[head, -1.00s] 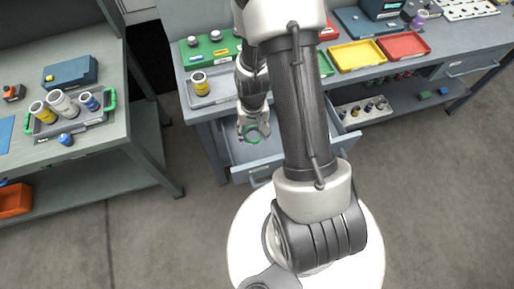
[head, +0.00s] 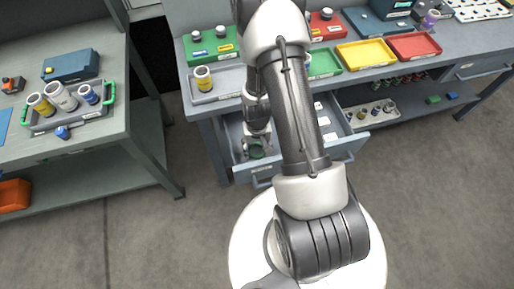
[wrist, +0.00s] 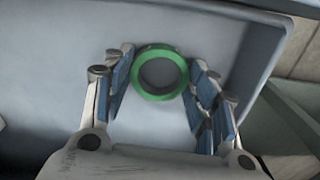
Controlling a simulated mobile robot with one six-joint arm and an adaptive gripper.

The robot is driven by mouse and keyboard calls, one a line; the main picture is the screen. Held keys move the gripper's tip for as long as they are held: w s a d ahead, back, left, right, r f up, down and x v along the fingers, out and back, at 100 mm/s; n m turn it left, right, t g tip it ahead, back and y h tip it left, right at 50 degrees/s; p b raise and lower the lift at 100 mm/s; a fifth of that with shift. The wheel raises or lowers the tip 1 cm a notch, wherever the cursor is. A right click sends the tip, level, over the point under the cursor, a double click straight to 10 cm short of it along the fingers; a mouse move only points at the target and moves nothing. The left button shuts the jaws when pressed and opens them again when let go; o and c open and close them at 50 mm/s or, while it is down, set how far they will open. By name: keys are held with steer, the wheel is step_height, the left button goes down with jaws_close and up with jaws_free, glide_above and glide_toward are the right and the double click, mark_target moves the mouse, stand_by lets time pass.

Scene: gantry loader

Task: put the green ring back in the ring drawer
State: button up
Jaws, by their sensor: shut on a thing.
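The green ring (wrist: 160,97) is between the fingertips of my gripper (wrist: 163,72) in the wrist view, and my gripper is shut on it. In the head view the green ring (head: 257,153) shows small at the left end of the open drawer (head: 346,150). My gripper is down inside the drawer's outline there. In the wrist view a plain grey drawer floor (wrist: 225,45) lies under the ring; I cannot tell whether the ring touches it. My arm hides the middle of the drawer in the head view.
The bench above the drawer carries a grey tray with a yellow jar (head: 203,78), a yellow tray (head: 360,55) and a red tray (head: 414,46). A side table with a tray of jars (head: 70,118) stands at the left. White labels (head: 325,121) show in the drawer's right part.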

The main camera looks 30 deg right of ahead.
steer(key=shift+f, duration=0.2)
steer(key=o, duration=1.2)
steer(key=shift+o, duration=0.2)
steer(key=shift+r, duration=0.1)
step_height(320, 180, up, 12)
steer(key=p, duration=0.4)
step_height(320, 180, up, 10)
steer(key=n+t, duration=0.1)
glide_above(257, 153)
steer(key=w+a, duration=0.2)
steer(key=s+a+r+n+t, duration=0.1)
steer(key=s+a+r, duration=0.1)
steer(key=r, duration=0.4)
steer(key=s+a+r, duration=0.1)
steer(key=a+r, duration=0.1)
steer(key=r, duration=0.4)
steer(key=s+a+r+n+t, duration=0.2)
steer(key=s+a+r, duration=0.2)
steer(key=s+r, duration=0.7)
steer(key=shift+s+a+r+t, duration=0.15)
steer(key=shift+s+r+t, duration=0.15)
steer(key=shift+s, duration=0.25)
